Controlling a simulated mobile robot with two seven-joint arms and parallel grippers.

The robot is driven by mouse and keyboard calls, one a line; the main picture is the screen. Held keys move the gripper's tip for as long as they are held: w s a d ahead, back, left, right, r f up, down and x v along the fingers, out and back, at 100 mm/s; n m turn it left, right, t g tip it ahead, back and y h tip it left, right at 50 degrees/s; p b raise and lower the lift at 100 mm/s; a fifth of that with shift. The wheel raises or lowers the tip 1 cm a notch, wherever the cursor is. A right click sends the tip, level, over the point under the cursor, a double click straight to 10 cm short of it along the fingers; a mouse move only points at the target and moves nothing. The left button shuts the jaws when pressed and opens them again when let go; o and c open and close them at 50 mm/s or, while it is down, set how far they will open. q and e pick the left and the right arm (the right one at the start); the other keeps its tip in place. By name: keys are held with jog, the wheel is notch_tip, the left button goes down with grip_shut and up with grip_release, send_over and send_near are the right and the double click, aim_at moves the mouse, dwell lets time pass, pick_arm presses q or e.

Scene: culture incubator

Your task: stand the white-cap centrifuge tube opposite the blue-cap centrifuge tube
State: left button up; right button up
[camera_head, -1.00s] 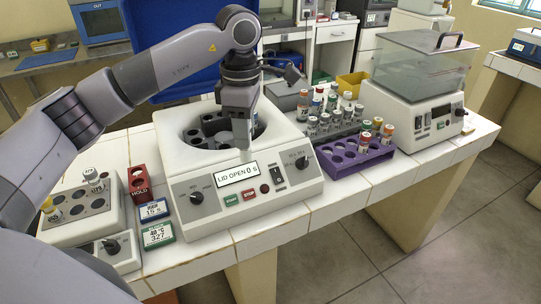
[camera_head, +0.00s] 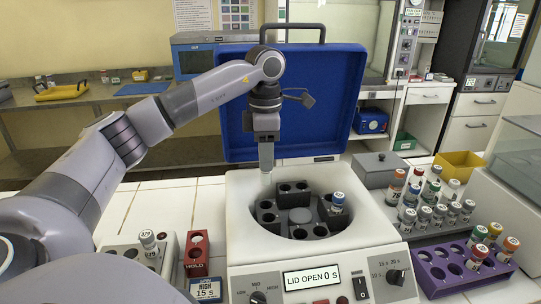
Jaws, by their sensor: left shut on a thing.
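The centrifuge (camera_head: 240,225) stands open in the middle, its blue lid (camera_head: 330,95) raised behind. The blue-cap centrifuge tube (camera_head: 337,203) stands in a hole on the right side of the dark rotor (camera_head: 300,216). Several rotor holes on the left side look empty. My left gripper (camera_head: 266,165) points down above the back-left rim of the bowl. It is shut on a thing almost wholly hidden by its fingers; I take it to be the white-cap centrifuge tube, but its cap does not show. My right gripper is not in view.
A grey rack (camera_head: 432,232) of capped tubes and a purple rack (camera_head: 437,283) stand at right. A block with a tube (camera_head: 148,240) and a red HOLD holder (camera_head: 196,254) stand at left. The raised lid stands close behind my left gripper. The display reads LID OPEN 0 S.

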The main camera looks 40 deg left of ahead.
aim_at(266, 184)
pick_arm(q)
jog(key=shift+w+a+f, duration=0.1)
jog(key=shift+w+a, duration=0.1)
jog(key=shift+a, duration=0.1)
jog(key=shift+f, duration=0.6)
jog(key=shift+f+b, duration=0.65)
jog(key=shift+f, duration=1.55)
jog(key=shift+f, duration=0.25)
jog(key=shift+f, duration=0.15)
jog(key=shift+f+b, duration=0.5)
jog(key=shift+f, duration=0.3)
